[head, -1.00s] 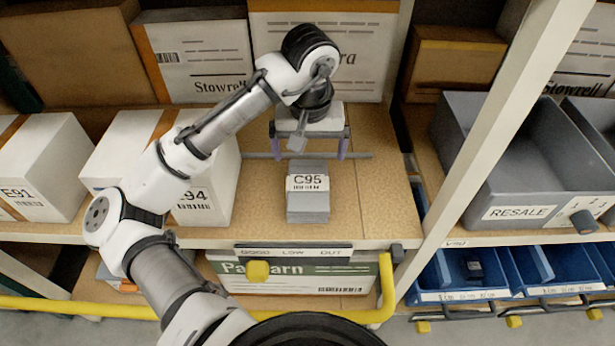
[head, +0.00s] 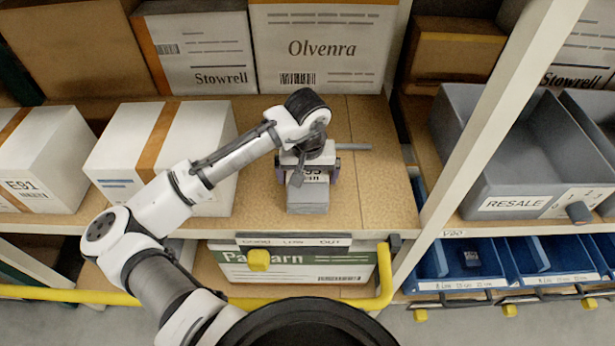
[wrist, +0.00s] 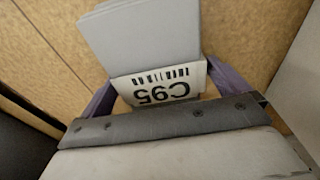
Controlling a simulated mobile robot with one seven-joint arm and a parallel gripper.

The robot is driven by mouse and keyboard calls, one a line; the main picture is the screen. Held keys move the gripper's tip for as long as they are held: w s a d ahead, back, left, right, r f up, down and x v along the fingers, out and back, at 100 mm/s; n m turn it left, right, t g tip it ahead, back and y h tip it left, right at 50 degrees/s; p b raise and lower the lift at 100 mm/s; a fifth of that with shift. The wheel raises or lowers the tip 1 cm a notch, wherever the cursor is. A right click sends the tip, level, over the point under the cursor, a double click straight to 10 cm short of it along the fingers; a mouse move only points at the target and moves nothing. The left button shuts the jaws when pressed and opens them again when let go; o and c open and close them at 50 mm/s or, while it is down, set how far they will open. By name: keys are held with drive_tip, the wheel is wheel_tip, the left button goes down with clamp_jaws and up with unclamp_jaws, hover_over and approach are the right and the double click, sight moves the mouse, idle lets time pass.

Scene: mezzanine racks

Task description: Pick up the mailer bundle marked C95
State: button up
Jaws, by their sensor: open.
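The grey mailer bundle marked C95 (head: 308,201) lies on the wooden shelf board near its front edge. In the wrist view the bundle (wrist: 145,45) shows its white C95 label upside down. My gripper (head: 308,176) is over the back part of the bundle and hides some of the label in the head view. In the wrist view my gripper (wrist: 165,98) is open, with one purple finger on each side of the labelled end. I cannot tell whether the fingers touch the bundle.
White boxes marked E91 (head: 42,165) and a taped white box (head: 130,160) stand to the left. An Olvenra carton (head: 325,50) stands behind. A white upright post (head: 500,120) and a grey RESALE bin (head: 500,160) are to the right. Board right of the bundle is clear.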

drive_tip(key=c, duration=0.8)
drive_tip(key=shift+c, duration=0.3)
